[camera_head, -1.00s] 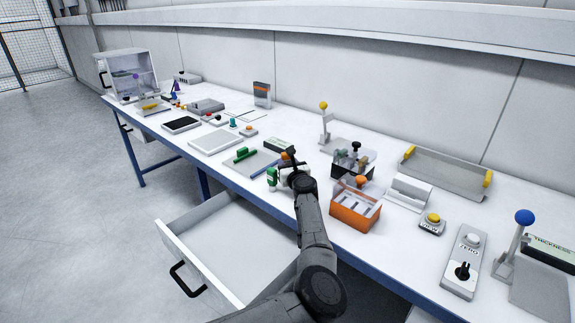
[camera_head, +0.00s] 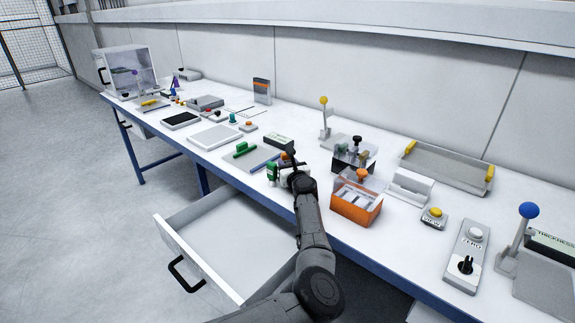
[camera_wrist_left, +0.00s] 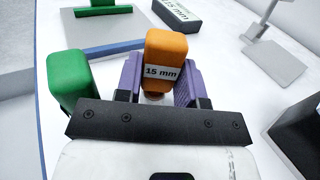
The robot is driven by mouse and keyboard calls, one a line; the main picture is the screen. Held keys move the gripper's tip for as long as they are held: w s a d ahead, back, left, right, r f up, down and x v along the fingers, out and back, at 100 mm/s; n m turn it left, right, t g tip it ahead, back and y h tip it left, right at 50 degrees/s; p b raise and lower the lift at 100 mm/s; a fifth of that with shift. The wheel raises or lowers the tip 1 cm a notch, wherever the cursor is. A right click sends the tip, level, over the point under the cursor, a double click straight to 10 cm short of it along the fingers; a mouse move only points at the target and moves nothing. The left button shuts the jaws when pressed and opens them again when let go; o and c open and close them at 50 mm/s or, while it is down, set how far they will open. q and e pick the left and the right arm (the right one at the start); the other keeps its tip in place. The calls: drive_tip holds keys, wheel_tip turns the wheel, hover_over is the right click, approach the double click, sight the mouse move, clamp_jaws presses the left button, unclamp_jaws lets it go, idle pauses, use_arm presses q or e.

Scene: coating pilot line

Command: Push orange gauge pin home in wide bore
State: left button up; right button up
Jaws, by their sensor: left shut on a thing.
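The orange gauge pin (camera_wrist_left: 166,45), labelled "15 mm", stands between the purple fingers of my left gripper (camera_wrist_left: 158,82) in the left wrist view. The fingers are shut on it. In the head view my left gripper (camera_head: 290,163) is low over the front of the bench, and the orange top (camera_head: 285,156) shows just beyond it. A green-handled piece (camera_wrist_left: 70,80) stands close to the left of the gripper; it also shows in the head view (camera_head: 272,172). The wide bore and the pin's lower end are hidden by the gripper. My right gripper is out of view.
A block with a white label (camera_wrist_left: 178,14) lies behind the pin. A grey plate with a green bar (camera_head: 246,151) is to the left. An orange box (camera_head: 356,207) and a dark holder (camera_head: 352,158) stand to the right. An open drawer (camera_head: 225,235) juts out below the bench.

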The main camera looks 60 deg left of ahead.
use_arm(q)
drive_tip(key=shift+f, duration=0.35)
drive_tip(key=o, duration=1)
drive_tip(key=shift+d, duration=0.15)
drive_tip(key=shift+s+d+r, duration=0.1)
drive_tip(key=shift+d, duration=0.25)
drive_tip(key=p+v, duration=0.3)
drive_tip(key=v, duration=1)
drive_tip(key=shift+a, duration=0.1)
